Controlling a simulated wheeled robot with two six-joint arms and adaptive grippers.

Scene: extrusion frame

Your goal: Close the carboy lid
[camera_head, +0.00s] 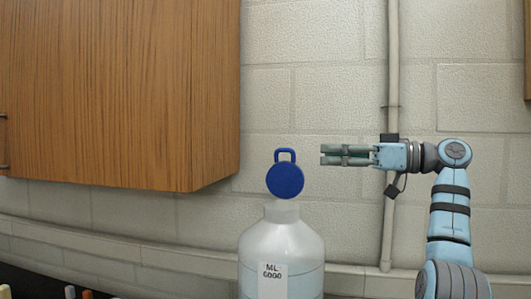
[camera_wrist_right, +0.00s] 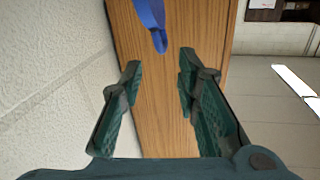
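The translucent white carboy (camera_head: 258,245) stands upright at the bottom centre of the head view, with a label on its front. Its blue round lid (camera_head: 285,181) stands raised above the neck (camera_head: 282,212), flat face toward the head camera, with a loop handle on top. My right gripper (camera_head: 322,154) points left, at about the handle's height, with a gap to the right of it. In the right wrist view the gripper (camera_wrist_right: 160,62) is open and empty. A blue part of the lid (camera_wrist_right: 152,18) shows at the top, beyond the fingertips. My left gripper is out of view.
A wooden wall cabinet (camera_head: 115,90) hangs at the upper left. A vertical pipe (camera_head: 393,70) runs down the block wall behind my right gripper. A ledge (camera_head: 180,247) runs along the wall. Small coloured items (camera_head: 78,292) show at the bottom left edge.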

